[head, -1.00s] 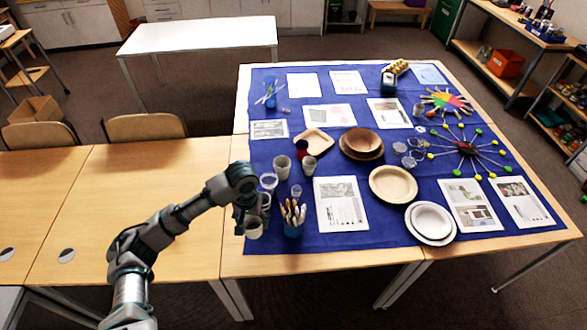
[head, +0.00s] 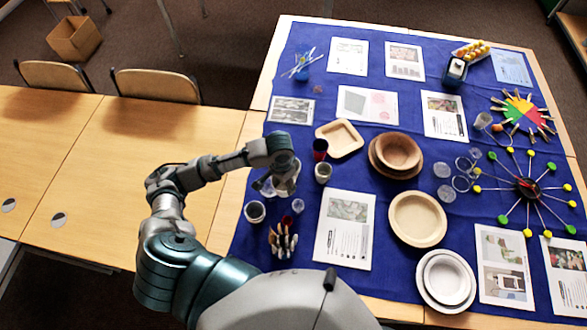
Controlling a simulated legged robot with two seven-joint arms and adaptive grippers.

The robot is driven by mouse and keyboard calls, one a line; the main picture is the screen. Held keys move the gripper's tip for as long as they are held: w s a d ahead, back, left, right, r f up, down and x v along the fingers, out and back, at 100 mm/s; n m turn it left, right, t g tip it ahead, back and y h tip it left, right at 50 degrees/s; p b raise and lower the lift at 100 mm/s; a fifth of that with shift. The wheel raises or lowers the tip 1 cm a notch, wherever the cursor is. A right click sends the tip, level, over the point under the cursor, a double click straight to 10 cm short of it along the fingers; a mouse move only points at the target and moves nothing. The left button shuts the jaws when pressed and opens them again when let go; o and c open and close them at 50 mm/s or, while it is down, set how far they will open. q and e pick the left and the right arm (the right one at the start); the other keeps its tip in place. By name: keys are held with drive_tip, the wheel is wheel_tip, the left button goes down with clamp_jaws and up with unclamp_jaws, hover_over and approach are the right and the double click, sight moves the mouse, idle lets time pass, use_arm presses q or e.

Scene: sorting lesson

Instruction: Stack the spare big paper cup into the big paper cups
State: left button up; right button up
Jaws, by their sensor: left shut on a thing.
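My left gripper (head: 268,182) reaches in from the left over the group of cups on the blue cloth. It is shut on a pale cup (head: 286,186), which I take for the spare big paper cup. The gripper partly hides this cup and whatever lies under it, so I cannot tell if it is inside another cup. A grey-white cup (head: 255,212) stands to the left and nearer. Another pale cup (head: 323,173) stands to the right. Which cups are the big paper cups is not clear. My right gripper is not in view.
A square wooden plate (head: 340,138), bowls and printed sheets lie to the right. The wooden table (head: 130,170) at left is bare.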

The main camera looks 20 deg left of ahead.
sight(277, 190)
use_arm(q)
drive_tip(key=s+f+m, duration=0.1)
drive_tip(key=s+a+f, duration=0.1)
drive_tip(key=shift+s+a+f+m, duration=0.1)
drive_tip(key=shift+s+f+m, duration=0.05)
drive_tip(key=shift+s+m, duration=0.2)
drive_tip(key=shift+a+f+m, duration=0.2)
drive_tip(key=shift+f+m, duration=0.05)
drive_tip(key=w+a+f, duration=0.1)
drive_tip(key=w+f, duration=0.1)
drive_tip(key=w, duration=0.5)
drive_tip(key=w+a+f, duration=0.1)
drive_tip(key=w+f, duration=0.2)
drive_tip(key=w, duration=0.5)
drive_tip(key=shift+p, duration=0.35)
drive_tip(key=o, duration=0.7)
drive_tip(key=shift+w+d, duration=0.1)
drive_tip(key=shift+d, duration=0.1)
wheel_tip(277, 190, up, 12)
